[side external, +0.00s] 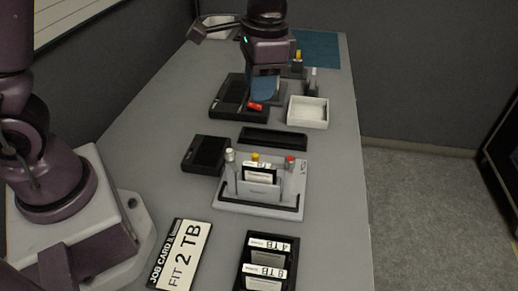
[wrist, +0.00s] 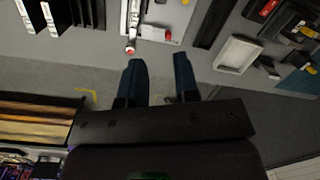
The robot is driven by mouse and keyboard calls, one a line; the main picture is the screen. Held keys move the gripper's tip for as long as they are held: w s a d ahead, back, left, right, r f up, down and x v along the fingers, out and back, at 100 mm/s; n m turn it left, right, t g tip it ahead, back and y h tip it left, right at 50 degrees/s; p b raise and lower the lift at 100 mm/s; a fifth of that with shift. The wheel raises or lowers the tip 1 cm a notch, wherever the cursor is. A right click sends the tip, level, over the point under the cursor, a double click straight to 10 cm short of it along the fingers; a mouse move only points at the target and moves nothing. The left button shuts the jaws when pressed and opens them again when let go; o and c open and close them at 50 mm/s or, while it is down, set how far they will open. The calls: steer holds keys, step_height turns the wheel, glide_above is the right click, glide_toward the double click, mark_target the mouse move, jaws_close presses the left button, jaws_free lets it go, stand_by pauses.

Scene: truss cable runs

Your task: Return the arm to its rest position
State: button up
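My gripper (side external: 265,92) hangs in the air over the far half of the table in the side view, fingers pointing down. In the wrist view its two blue fingers (wrist: 158,80) stand apart with nothing between them, so it is open and empty. Grey table edge and floor show beyond the fingertips. The grey dock (side external: 232,203) holds an upright black module (side external: 259,172) with a white label. It also has a yellow-topped post and a red-topped post. Part of the dock (wrist: 133,22) shows at the top of the wrist view.
A white tray (side external: 308,112), a black tray (side external: 222,107) with a red item (side external: 255,106), and a dark box (side external: 205,154) lie around. A rack (side external: 268,262) of labelled modules and a "FIT 2 TB" card (side external: 182,255) are in front.

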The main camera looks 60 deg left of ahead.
steer(key=s+a+r+n+t, duration=0.2)
steer(key=s+a+r+t, duration=0.1)
steer(key=s, duration=0.5)
steer(key=s+a+r+n+t+h, duration=0.1)
steer(key=s+a+r+n+t, duration=0.1)
steer(key=s+r, duration=0.4)
steer(key=shift+s+a+t, duration=0.6)
steer(key=shift+s+a, duration=0.05)
steer(key=shift+s, duration=0.55)
